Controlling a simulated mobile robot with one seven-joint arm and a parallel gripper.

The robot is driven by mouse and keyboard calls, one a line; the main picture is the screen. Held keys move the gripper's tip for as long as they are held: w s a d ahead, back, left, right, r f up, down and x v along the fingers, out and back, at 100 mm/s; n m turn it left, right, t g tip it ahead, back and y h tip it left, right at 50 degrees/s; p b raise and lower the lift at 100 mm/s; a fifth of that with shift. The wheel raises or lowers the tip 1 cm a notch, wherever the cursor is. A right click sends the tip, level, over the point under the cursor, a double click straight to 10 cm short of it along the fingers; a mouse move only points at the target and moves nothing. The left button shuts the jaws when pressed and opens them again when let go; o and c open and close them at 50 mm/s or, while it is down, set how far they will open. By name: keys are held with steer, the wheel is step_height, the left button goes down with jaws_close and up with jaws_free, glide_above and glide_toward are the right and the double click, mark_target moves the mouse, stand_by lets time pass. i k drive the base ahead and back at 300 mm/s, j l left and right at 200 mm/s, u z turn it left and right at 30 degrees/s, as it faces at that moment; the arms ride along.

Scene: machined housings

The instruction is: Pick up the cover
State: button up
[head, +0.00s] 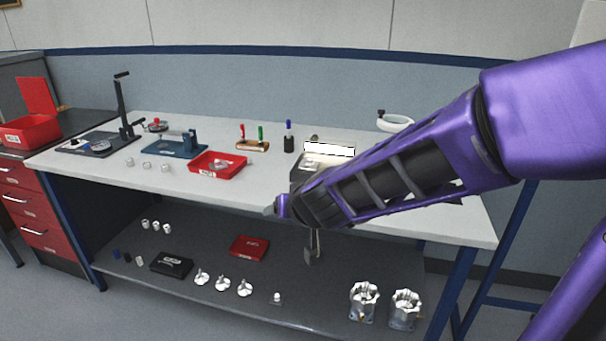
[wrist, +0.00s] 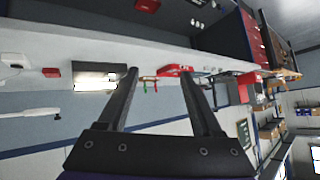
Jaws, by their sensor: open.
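I cannot tell for sure which part is the cover. Several small silver flanged parts (head: 222,283) stand in a row on the lower shelf, and a smaller pale part (head: 277,298) is to their right. A red tray (head: 232,172) on the bench top holds a small part. My gripper (wrist: 158,76) is open and empty in the wrist view, its two dark fingers apart. In the head view my purple arm hides most of it; a dark finger-like end (head: 311,252) shows below the arm, in front of the bench edge.
Two silver housings (head: 364,302) stand at the shelf's right. A black case (head: 171,264) and a red case (head: 249,247) lie on the shelf. On the bench top (head: 120,182) are a blue fixture (head: 174,145), a lever press (head: 125,110) and a screwdriver rack (head: 253,145). The bench front is mostly clear.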

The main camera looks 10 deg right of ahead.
mark_target(309, 163)
steer(key=i+j+z, duration=0.3)
steer(key=i, duration=0.2)
steer(key=i+j+z, duration=0.3)
steer(key=i, duration=0.2)
